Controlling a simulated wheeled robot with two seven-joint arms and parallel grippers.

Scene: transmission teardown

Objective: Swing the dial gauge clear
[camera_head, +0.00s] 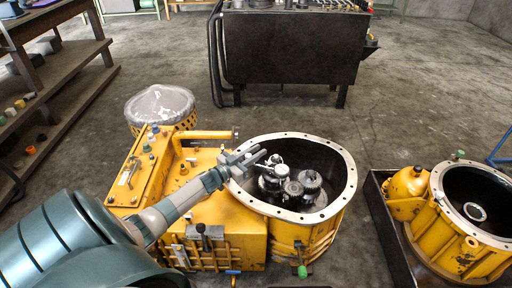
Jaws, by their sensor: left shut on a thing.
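The yellow transmission housing (220,212) stands on the floor, with a round open bell (345,190) at its right end. Gears (309,180) and shafts show inside the bell. A small pale round thing, which looks like the dial gauge (282,170), sits over the gears near the bell's left side. My left gripper (257,158) reaches over the bell's left rim and is shut on a part of the gauge or its holder. The exact grip is too small to make out. My right gripper is not in view.
A second yellow housing (465,245) stands in a dark tray (388,235) at the right. A clear-covered round part (158,103) stands behind the transmission. Wooden shelves (60,75) are at the left and a dark workbench (290,48) is at the back. Floor between is clear.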

